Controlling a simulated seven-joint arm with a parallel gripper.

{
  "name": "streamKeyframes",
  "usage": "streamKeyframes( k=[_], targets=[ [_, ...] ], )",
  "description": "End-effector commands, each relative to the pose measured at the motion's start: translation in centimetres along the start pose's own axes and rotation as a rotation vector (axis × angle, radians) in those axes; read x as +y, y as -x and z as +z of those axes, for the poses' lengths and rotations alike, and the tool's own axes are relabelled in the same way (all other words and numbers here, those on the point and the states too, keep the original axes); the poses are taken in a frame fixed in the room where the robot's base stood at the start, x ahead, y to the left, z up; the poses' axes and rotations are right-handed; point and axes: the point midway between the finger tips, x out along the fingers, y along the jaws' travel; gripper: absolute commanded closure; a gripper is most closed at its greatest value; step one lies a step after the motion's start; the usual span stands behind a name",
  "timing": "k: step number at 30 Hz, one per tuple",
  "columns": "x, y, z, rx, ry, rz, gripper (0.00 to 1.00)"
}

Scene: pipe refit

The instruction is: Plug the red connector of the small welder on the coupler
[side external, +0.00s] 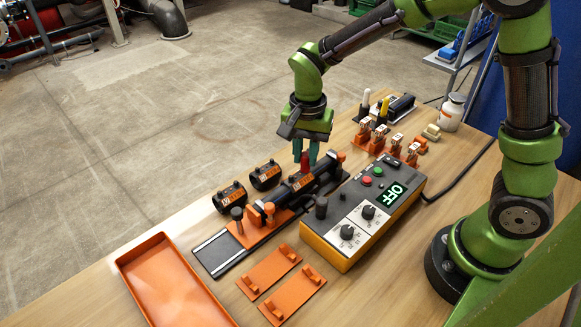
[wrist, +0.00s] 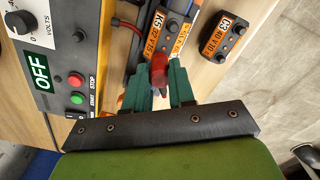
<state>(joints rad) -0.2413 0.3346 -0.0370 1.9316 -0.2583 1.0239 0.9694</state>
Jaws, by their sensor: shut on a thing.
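My gripper (side external: 305,152) is shut on the red connector (side external: 305,162), above the pipe clamp. In the wrist view the connector (wrist: 159,68) sits between the green fingertips (wrist: 160,82), in front of the coupler with an orange K5 label (wrist: 164,32). That coupler (side external: 302,184) is on the black pipe in the clamp. Whether the connector touches its terminal cannot be told. The small welder (side external: 350,222) stands right of the clamp, its display reading OFF; it also fills the left of the wrist view (wrist: 60,50). A red lead (wrist: 127,24) runs from the welder side towards the coupler.
Two loose black couplers (side external: 230,197) (side external: 265,175) lie left of the clamp. An orange tray (side external: 170,285) and two orange plates (side external: 270,270) (side external: 292,295) are in front. Tools, small orange-based parts (side external: 396,147) and a white bottle (side external: 451,112) stand behind.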

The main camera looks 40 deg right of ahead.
Motion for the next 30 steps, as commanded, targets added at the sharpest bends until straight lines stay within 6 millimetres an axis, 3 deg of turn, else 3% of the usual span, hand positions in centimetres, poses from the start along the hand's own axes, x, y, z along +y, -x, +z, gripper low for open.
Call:
streamKeyframes(
  k=[14, 15, 19, 20, 26, 28, 30],
  targets=[
    [0.01, -0.29, 0.01, 0.000, 0.000, 0.001, 1.00],
    [0.01, -0.29, 0.01, 0.000, 0.000, 0.001, 0.70],
    [0.01, -0.29, 0.00, 0.000, 0.000, 0.000, 0.50],
    [0.01, -0.28, 0.00, 0.000, 0.000, 0.000, 0.46],
    [0.00, -0.27, 0.00, 0.000, 0.000, 0.000, 0.46],
    [0.00, -0.27, 0.00, 0.000, 0.000, 0.000, 0.38],
    [0.00, -0.26, 0.00, 0.000, 0.000, 0.000, 0.38]
  ],
)
